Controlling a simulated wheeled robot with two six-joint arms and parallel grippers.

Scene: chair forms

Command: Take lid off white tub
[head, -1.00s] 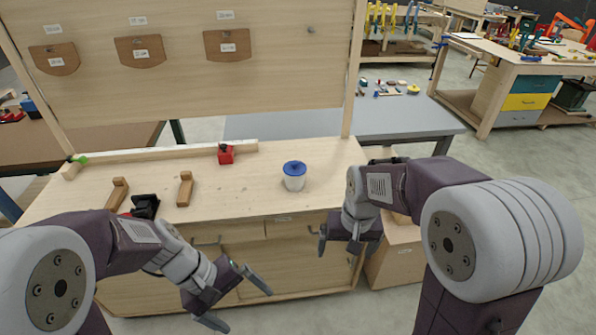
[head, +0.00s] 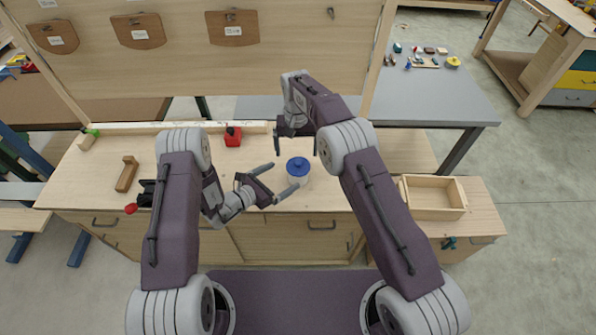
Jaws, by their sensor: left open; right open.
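The white tub (head: 301,180) stands upright on the wooden workbench, with its round blue lid (head: 298,166) on top. The lid has a small knob in its middle. My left gripper (head: 284,177) is open and empty, just left of the tub, with its fingers pointing right towards it. Whether a finger touches the tub I cannot tell. My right gripper (head: 296,148) is open, with its fingers pointing down, and appears behind or above the lid, apart from it. My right arm covers part of the bench to the right of the tub.
A red block (head: 233,137) sits at the back of the bench. A wooden piece (head: 127,174) and a black tool (head: 147,193) lie at the left. A back panel with labelled pockets rises behind.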

